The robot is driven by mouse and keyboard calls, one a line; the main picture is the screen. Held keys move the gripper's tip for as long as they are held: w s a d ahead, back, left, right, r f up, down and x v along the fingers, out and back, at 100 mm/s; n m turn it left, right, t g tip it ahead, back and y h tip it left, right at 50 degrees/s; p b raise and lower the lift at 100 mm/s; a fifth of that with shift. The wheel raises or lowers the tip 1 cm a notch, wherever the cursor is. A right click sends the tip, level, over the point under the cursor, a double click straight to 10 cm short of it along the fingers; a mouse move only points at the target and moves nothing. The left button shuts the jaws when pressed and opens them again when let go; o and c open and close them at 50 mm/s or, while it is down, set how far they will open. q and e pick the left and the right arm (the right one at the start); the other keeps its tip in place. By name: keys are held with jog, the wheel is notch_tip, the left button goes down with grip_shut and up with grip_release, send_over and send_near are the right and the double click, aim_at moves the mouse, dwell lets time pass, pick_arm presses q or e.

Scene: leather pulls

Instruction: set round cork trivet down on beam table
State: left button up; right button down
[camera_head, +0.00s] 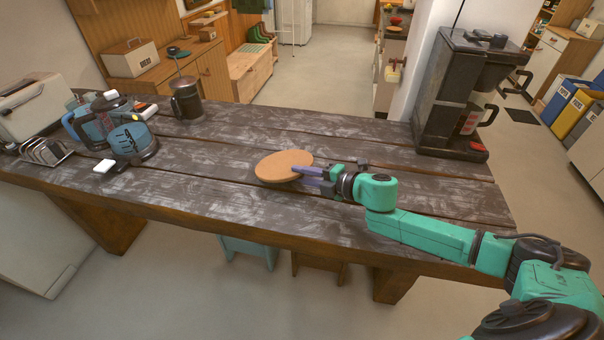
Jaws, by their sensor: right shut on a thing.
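The round cork trivet (280,165) is a flat tan disc over the middle of the dark plank beam table (225,195). My right gripper (302,174) is shut on the trivet's right edge, with its fingers reaching in from the right. The trivet looks close to level and low over the table. I cannot tell whether its underside touches the planks. My left gripper is out of the picture.
A coffee machine (455,95) stands at the table's right end. A French press (186,100), a kettle (130,140), a toast rack (45,151) and a toaster (38,105) stand at the left. The planks around the trivet are clear.

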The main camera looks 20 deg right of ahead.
jog(key=shift+f, duration=0.25)
jog(key=shift+a+r, duration=0.1)
jog(key=shift+r, duration=0.05)
jog(key=c, duration=1)
grip_release()
jog(key=shift+s, duration=0.15)
jog(key=o, duration=0.3)
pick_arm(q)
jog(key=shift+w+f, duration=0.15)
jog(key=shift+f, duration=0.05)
pick_arm(e)
jog(key=shift+o, duration=0.2)
